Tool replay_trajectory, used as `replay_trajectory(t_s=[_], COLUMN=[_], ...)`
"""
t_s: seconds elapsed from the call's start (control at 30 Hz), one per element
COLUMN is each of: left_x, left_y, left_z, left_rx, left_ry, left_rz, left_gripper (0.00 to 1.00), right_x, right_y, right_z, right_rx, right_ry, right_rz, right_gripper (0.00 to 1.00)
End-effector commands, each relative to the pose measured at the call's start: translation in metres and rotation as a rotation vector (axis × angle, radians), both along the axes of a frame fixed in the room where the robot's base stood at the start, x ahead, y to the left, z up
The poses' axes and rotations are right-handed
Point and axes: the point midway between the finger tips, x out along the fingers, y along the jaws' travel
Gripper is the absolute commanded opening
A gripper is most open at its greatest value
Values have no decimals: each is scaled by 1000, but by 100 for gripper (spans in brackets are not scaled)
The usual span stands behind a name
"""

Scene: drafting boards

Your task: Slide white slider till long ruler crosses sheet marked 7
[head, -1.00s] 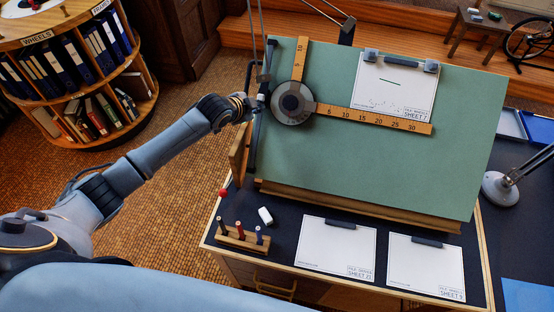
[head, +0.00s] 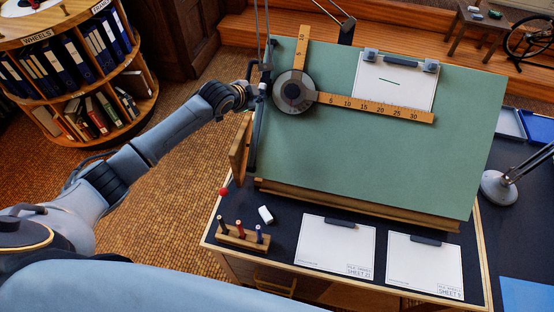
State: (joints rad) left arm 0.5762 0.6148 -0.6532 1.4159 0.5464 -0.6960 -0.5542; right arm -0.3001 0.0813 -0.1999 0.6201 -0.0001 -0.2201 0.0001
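The white slider (head: 263,87) is a small pale piece at the left edge of the green drafting board (head: 350,165). My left gripper (head: 257,90) is right at it, apparently touching; its fingers are too small to make out. The round ruler head (head: 294,91) sits just right of it. The long ruler (head: 375,107) runs right from the head, tilted slightly down, and lies over the bottom edge of the clipped sheet (head: 395,80). The sheet's lower printing is hidden behind the ruler. A short ruler (head: 301,52) points up. My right gripper is not in view.
Two sheets, marked 21 (head: 337,249) and 9 (head: 424,268), lie on the desk below the board. A pen stand (head: 242,238) and white eraser (head: 265,215) are at the left. A lamp (head: 500,188) stands right. A round bookshelf (head: 75,75) is far left.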

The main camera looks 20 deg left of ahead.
Motion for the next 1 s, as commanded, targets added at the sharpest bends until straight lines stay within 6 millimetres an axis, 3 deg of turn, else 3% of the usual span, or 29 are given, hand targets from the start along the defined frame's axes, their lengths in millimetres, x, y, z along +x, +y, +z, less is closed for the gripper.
replay_trajectory(t_s=[1.0], left_x=[10], left_y=[1], left_z=[11], left_rx=[0], left_ry=[-5], left_rz=[0], left_gripper=[0], right_x=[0], right_y=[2], right_z=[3], right_rx=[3], right_ry=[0], right_rz=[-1], right_gripper=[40])
